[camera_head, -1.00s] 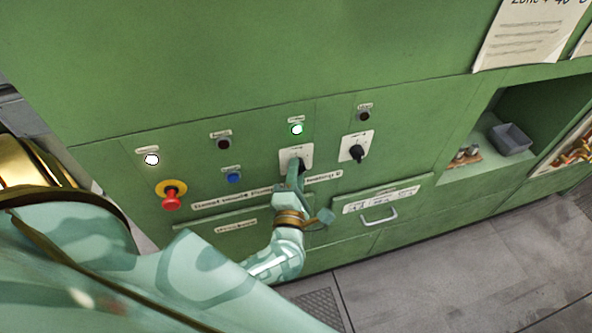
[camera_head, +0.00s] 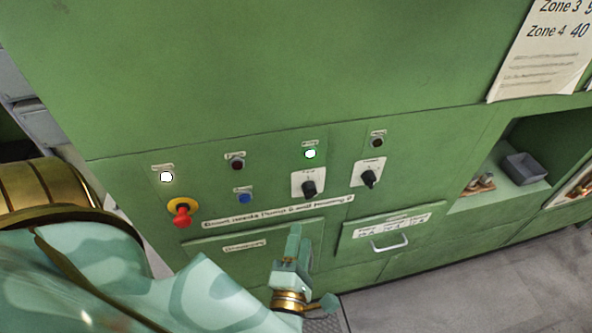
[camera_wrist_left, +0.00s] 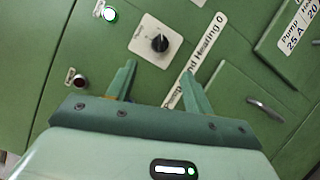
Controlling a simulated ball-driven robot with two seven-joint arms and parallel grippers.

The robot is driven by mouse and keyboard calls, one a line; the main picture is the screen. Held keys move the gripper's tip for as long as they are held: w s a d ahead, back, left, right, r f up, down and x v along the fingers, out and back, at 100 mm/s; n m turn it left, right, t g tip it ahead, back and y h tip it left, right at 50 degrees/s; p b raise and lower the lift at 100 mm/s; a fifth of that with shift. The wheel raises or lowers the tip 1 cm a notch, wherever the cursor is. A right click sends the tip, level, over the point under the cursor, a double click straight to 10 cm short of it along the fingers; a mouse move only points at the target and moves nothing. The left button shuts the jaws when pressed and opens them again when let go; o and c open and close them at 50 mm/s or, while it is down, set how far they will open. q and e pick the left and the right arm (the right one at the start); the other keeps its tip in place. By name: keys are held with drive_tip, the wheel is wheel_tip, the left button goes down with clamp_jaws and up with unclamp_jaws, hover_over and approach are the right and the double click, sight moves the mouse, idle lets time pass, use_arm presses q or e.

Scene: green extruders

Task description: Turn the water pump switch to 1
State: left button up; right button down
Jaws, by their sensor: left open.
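Two black rotary switches on white plates sit on the green cabinet front. The left switch (camera_head: 309,189) is below a lit green lamp (camera_head: 310,153); the right switch (camera_head: 369,178) is below a dark lamp (camera_head: 377,142). My right gripper is not in view.
A red emergency knob (camera_head: 182,214), a blue button (camera_head: 245,197) and a lit white lamp (camera_head: 166,177) are to the left. A drawer with a handle (camera_head: 390,243) is at lower right. An open shelf holds a grey bin (camera_head: 525,168).

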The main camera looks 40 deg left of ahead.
use_arm(q)
drive_tip(key=v, duration=0.5)
idle(0.3)
drive_tip(key=s+d+f+m+g+h+b, duration=0.1)
drive_tip(key=d+f+m+g+h+b, duration=0.3)
drive_tip(key=f+m, duration=1)
drive_tip(key=s+a+f+m+g+h+b, duration=0.15)
drive_tip(key=f+m+h+b, duration=0.55)
drive_tip(key=f, duration=1.4)
drive_tip(key=s+a+f+m+g+b, duration=0.1)
drive_tip(key=s+a+f+m+g, duration=0.2)
drive_tip(key=s+f, duration=0.3)
drive_tip(key=s+a+f+m+g+y+b, duration=0.1)
drive_tip(key=s+a+f+m+g, duration=0.2)
drive_tip(key=s+f, duration=0.4)
drive_tip(key=s+a+f+m+g+y+b, duration=0.1)
drive_tip(key=s+a+f+m+g+b, duration=0.1)
drive_tip(key=s+f, duration=0.5)
drive_tip(key=shift+s+a+m+g, duration=0.45)
drive_tip(key=shift+a+m+g, duration=0.45)
drive_tip(key=shift+g, duration=0.35)
